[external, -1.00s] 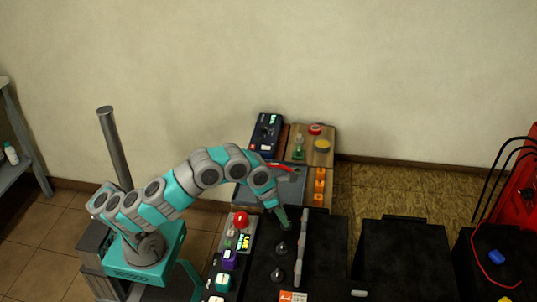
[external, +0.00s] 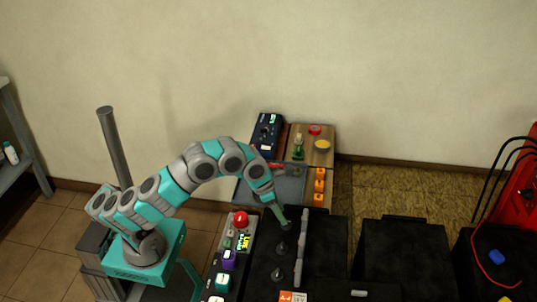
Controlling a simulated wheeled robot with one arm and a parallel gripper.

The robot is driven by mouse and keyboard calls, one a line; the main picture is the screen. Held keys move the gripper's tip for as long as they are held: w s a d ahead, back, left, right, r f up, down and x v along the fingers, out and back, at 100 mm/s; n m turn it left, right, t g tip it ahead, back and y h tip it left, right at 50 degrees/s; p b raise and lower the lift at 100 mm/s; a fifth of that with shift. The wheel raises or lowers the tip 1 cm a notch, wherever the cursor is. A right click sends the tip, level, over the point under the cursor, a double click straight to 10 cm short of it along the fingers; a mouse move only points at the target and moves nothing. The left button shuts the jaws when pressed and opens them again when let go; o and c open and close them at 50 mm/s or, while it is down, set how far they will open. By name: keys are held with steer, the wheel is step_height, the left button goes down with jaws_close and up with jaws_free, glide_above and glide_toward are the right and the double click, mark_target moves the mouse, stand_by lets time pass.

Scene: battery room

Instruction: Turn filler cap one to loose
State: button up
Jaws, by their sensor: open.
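Dark filler caps stand in a row on the black battery top. One cap (external: 281,248) is just below my gripper in the picture, and another cap (external: 278,274) is nearer the front. Which one is cap one I cannot tell; no number is readable. My gripper (external: 287,226) is open and points down at the far end of this row, close above the battery top. Its fingertips are small and dark here. Whether they surround or touch a further cap is hidden.
A grey bar (external: 302,245) runs along the right of the caps. A control panel with a red button (external: 240,219) lies to their left. Another black battery (external: 405,255) stands right.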

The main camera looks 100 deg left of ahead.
steer(key=v, duration=0.5)
